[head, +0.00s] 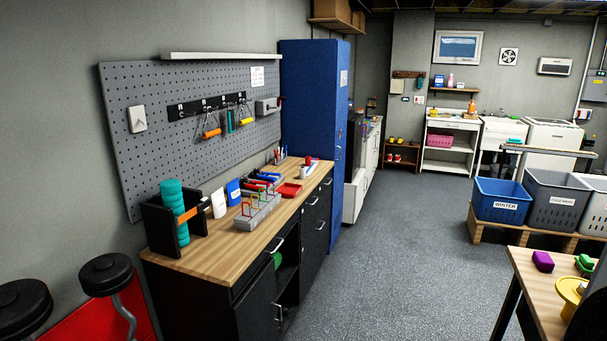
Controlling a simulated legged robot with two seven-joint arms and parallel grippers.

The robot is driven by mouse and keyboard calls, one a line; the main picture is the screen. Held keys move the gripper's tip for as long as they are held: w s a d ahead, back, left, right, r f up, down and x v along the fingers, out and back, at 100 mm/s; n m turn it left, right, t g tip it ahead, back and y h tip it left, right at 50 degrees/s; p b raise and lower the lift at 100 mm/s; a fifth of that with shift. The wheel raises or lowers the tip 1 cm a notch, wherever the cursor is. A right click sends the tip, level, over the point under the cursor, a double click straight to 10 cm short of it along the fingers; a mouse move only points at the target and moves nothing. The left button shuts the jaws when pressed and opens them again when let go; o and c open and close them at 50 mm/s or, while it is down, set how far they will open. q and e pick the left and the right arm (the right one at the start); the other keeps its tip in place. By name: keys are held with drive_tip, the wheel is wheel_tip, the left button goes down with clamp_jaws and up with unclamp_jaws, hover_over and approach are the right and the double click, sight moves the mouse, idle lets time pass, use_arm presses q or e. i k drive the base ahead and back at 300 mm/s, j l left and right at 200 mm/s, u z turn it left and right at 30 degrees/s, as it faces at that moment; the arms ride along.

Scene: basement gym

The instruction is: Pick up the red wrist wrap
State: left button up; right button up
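A small red rolled-looking item (311,161) sits near the far end of the wooden-topped workbench (215,252), beside a white item. It may be the red wrist wrap, but it is too small to be sure. A flat red tray-like item (289,190) lies nearer on the same bench. Neither of my grippers shows in the head view.
The bench also holds a black holder (158,228) with a teal roll, a grey rack (258,211) and several small items. A blue cabinet (308,110) stands beyond it. A wooden table (533,290) is at lower right. The grey floor between is clear.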

sight(308, 162)
drive_tip(key=i+l+z, duration=0.1)
drive_tip(key=i+z, duration=0.15)
drive_tip(key=i, duration=0.3)
drive_tip(key=i+z, duration=0.3)
drive_tip(key=i, duration=0.25)
drive_tip(key=i+j+z, duration=0.1)
drive_tip(key=i+z, duration=0.15)
drive_tip(key=i, duration=0.35)
drive_tip(key=i+j+z, duration=0.3)
drive_tip(key=i, duration=0.25)
drive_tip(key=i+u, duration=0.1)
drive_tip(key=i, duration=0.65)
drive_tip(key=i+l+u, duration=0.1)
drive_tip(key=i, duration=0.7)
drive_tip(key=i+l+u, duration=0.1)
drive_tip(key=i, duration=0.65)
drive_tip(key=i+l+u, duration=0.1)
drive_tip(key=i+u, duration=0.4)
drive_tip(key=i+l+u, duration=0.3)
drive_tip(key=i+u, duration=0.2)
